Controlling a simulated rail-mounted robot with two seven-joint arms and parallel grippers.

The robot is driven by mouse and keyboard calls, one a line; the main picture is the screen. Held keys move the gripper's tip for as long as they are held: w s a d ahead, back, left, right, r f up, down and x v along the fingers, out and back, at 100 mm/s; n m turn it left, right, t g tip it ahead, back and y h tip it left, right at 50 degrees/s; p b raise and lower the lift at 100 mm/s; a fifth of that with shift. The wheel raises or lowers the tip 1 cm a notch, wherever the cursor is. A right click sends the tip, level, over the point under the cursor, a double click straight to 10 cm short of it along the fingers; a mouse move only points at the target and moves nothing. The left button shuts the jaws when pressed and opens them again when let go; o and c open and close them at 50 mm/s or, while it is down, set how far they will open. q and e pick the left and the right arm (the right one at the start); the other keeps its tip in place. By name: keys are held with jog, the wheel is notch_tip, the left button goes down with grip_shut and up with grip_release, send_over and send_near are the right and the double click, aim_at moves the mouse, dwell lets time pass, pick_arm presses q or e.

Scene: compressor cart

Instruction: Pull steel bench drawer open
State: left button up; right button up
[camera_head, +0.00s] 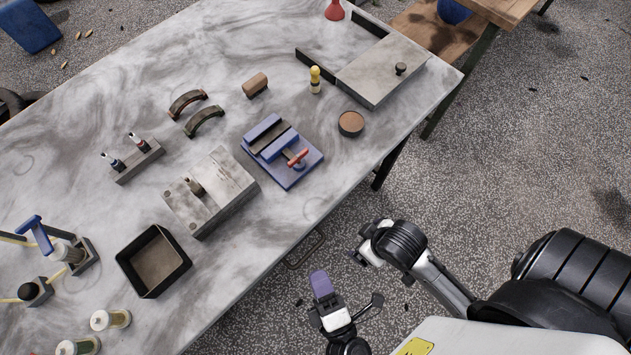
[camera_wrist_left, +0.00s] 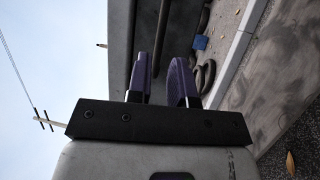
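The steel bench's marbled grey top (camera_head: 300,215) fills much of the head view. The drawer's thin bar handle (camera_head: 306,248) shows just below the bench's front edge; the drawer front is mostly hidden under the top. My left gripper (camera_head: 322,286), with purple fingers, is below and right of the handle, apart from it in the picture. In the left wrist view its two purple fingers (camera_wrist_left: 162,82) stand apart with a gap. A dark bar shows beyond the gap; I cannot tell whether it is the handle. My right arm's end (camera_head: 366,248) shows to the right, its fingers unclear.
On the bench stand a blue vise (camera_head: 283,150), a grey metal block (camera_head: 210,190), a black open tray (camera_head: 153,262) and a lidded grey box (camera_head: 382,70). A dark bench leg (camera_head: 389,163) is near the right corner. Speckled floor in front is largely clear.

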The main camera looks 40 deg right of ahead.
aim_at(308, 253)
pick_arm(q)
jog(key=shift+b+x, duration=0.5)
jog(key=shift+x, duration=2.65)
jog(key=shift+c, duration=0.3)
grip_shut()
